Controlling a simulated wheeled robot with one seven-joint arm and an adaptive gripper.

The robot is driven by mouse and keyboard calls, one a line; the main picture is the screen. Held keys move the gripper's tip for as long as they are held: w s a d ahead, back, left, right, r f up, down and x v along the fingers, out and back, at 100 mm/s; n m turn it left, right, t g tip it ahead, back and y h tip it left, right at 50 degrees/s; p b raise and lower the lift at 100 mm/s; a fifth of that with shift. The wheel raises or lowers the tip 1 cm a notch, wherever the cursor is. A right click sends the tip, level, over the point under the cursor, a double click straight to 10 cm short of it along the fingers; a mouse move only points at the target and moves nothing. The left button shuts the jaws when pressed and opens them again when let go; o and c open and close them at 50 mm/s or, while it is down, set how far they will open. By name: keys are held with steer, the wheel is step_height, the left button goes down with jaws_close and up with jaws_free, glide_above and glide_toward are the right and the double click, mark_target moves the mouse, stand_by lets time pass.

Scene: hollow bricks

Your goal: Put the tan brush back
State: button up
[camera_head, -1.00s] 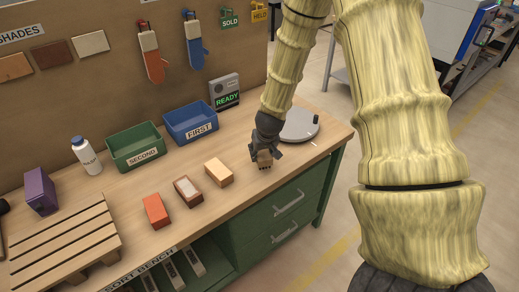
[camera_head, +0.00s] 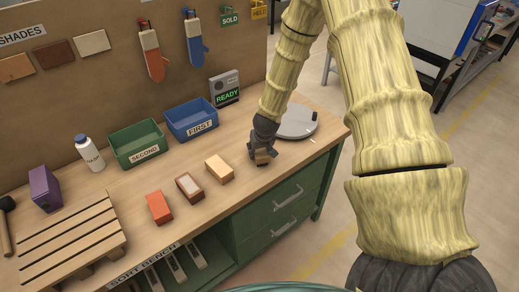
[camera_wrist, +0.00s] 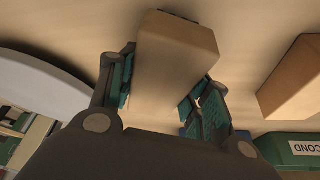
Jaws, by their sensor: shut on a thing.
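My gripper (camera_head: 263,154) is low over the bench, right of the row of bricks. In the wrist view its jaws (camera_wrist: 165,100) are shut around a plain tan block (camera_wrist: 178,48), one finger on each side. I see no clear bristles, so I cannot tell whether this is the tan brush. Its underside is hidden, and I cannot tell whether it touches the bench. A similar tan brick (camera_head: 219,169) lies to the left of my gripper; it also shows in the wrist view (camera_wrist: 294,78).
A brown brick with a pale top (camera_head: 189,187) and an orange brick (camera_head: 159,207) continue the row. Behind are the green SECOND bin (camera_head: 138,155) and blue FIRST bin (camera_head: 193,132). A grey round plate (camera_head: 298,124) is close behind right. A slatted pallet (camera_head: 72,242) is left.

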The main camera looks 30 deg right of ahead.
steer(key=shift+f, duration=0.1)
steer(key=o, duration=1)
steer(key=shift+c, duration=0.2)
steer(key=b+v, duration=0.2)
steer(key=v, duration=1)
steer(key=shift+b, duration=0.3)
